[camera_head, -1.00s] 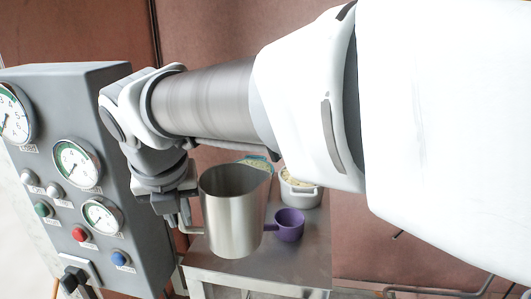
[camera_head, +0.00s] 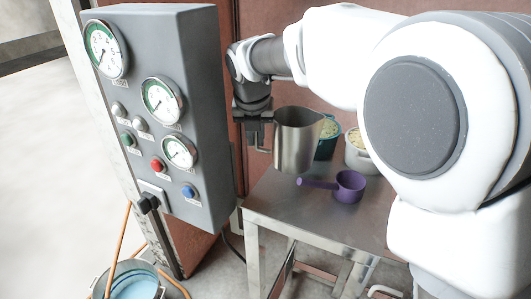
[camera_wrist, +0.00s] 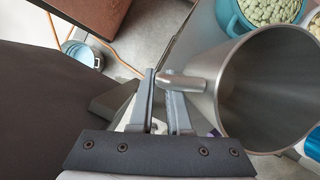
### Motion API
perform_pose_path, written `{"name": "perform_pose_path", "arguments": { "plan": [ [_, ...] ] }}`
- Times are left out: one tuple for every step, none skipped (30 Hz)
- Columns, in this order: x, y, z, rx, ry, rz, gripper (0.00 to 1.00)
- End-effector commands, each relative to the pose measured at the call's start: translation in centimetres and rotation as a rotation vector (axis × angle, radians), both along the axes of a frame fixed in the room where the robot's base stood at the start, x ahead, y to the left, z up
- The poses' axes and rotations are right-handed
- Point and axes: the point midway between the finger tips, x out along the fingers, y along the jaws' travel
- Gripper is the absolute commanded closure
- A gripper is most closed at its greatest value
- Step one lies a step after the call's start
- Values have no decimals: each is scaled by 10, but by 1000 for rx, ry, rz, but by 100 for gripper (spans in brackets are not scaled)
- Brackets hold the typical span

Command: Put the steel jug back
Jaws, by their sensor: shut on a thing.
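The steel jug (camera_head: 297,142) is upright at the left side of the small steel table, in front of a teal pot. My gripper (camera_head: 262,140) is shut on the jug's handle, on the jug's left. In the wrist view the jug (camera_wrist: 268,90) shows its open mouth, and its inside looks empty. The gripper's fingers (camera_wrist: 168,98) close around the handle there. The head view does not clearly tell whether the jug's base touches the table or hangs just above it.
The steel table (camera_head: 290,205) also bears a purple scoop (camera_head: 349,187), a teal pot (camera_head: 327,146) and a white pot (camera_head: 357,158), both with beans. A grey gauge panel (camera_head: 190,60) stands close on the left. A bucket (camera_head: 133,283) with blue content is on the floor.

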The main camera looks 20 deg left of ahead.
Motion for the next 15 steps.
{"name": "perform_pose_path", "arguments": {
  "plan": [
    [-1, 0, -9, -1, 1, 2, 100],
    [-1, 0, -12, -1, 1, 2, 100],
    [0, 1, -16, 0, 0, 1, 100],
    [0, 0, -17, 0, -1, 1, 100],
    [0, 0, -19, 0, -1, 0, 100],
    [0, 0, -22, 0, -1, 0, 100],
    [0, 0, -25, 0, -1, 0, 100],
    [0, 0, -29, 0, 0, 0, 100],
    [-1, 0, -36, -2, 1, 1, 100],
    [-1, 0, -41, -1, 1, 1, 100],
    [-1, 0, -46, -1, 1, 1, 100],
    [-1, 0, -53, -2, 2, 1, 100],
    [-1, 0, -56, -2, 1, 1, 100],
    [0, 0, -59, -1, 0, 1, 100],
    [0, 0, -62, 0, 0, 0, 100]
  ]
}}
